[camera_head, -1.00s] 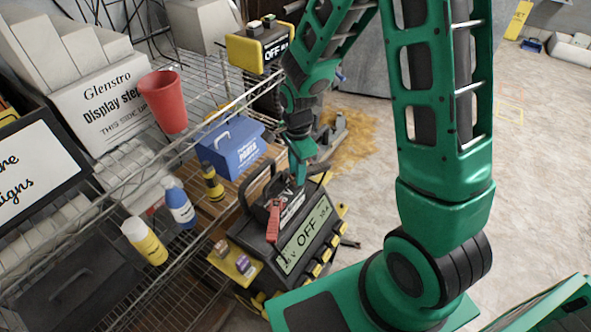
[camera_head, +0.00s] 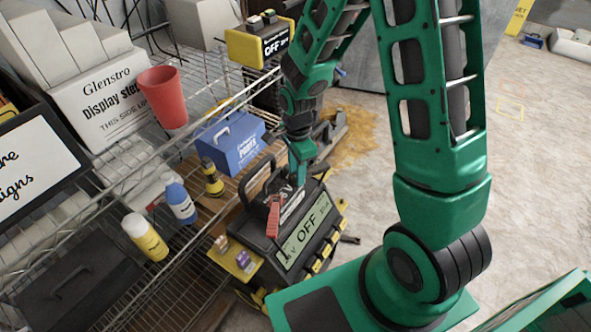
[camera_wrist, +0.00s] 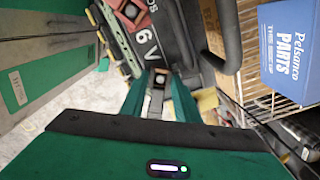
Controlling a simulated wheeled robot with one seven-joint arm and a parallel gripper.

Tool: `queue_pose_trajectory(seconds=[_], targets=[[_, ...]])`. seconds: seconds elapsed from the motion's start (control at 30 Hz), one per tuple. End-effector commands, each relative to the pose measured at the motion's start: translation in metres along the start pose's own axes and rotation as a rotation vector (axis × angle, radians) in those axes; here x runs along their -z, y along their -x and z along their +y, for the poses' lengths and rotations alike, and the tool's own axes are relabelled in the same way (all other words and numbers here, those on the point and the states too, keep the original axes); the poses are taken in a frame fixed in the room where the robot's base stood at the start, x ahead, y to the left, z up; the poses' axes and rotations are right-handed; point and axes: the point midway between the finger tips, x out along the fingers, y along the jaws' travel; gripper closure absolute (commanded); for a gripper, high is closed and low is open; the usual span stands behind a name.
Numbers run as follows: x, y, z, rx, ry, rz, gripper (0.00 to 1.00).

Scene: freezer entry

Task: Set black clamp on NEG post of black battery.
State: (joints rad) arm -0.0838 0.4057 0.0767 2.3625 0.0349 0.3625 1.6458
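The black battery (camera_wrist: 146,42), marked "6 V", shows in the wrist view. In the head view the battery (camera_head: 291,203) sits behind the charger's display, mostly hidden by my gripper. A red clamp (camera_head: 273,216) is at its near left end; it also shows at the top of the wrist view (camera_wrist: 130,12). My gripper (camera_head: 299,178) points down at the battery's far end. In the wrist view its green fingers (camera_wrist: 159,95) stand on both sides of a small dark clamp (camera_wrist: 158,74) with a pale centre, at the battery's other end. Whether it is fully seated on the post is unclear.
The charger (camera_head: 309,232) reads "OFF". A blue parts box (camera_head: 231,143), a yellow-black bottle (camera_head: 212,179), a blue bottle (camera_head: 180,204) and a yellow bottle (camera_head: 145,238) stand on the wire shelf at left. A red cup (camera_head: 163,97) is higher up. Open floor lies to the right.

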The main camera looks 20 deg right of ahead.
Motion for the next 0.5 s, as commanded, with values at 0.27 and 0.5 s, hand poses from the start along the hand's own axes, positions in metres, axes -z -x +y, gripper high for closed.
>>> queue_pose_trajectory(seconds=[0.27, 0.5], targets=[[0.0000, 0.0004, -0.0002, 0.001, 0.000, 0.000, 0.53], [-0.0001, 0.0101, -0.0011, 0.004, 0.000, 0.000, 0.53]])
